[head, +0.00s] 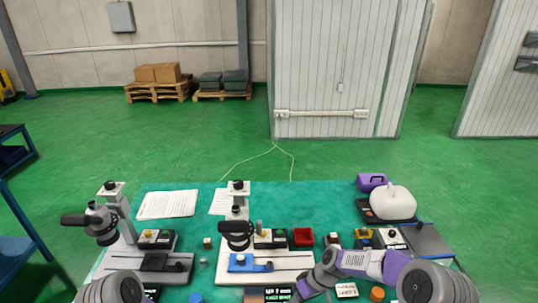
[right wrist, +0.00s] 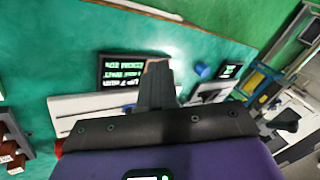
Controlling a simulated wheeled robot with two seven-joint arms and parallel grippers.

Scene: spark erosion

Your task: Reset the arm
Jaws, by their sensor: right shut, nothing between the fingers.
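My right arm (head: 365,263) reaches in from the lower right of the head view, bent, over the front of the teal table (head: 330,205). Its gripper (right wrist: 157,72) is at the bottom edge of the head view, mostly cut off there. In the right wrist view its fingers are together with nothing between them, over the table near a dark display with green text (right wrist: 118,72). I cannot tell whether the fingertips touch anything. Only the rounded top of my left arm (head: 110,288) shows at the lower left; its gripper is out of view.
Two microscope-like stands (head: 118,212) (head: 237,200) rise from the table. A red bin (head: 302,238), small button boxes (head: 158,238), papers (head: 167,204), a white rounded container (head: 393,202) and a purple case (head: 371,182) also stand there.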

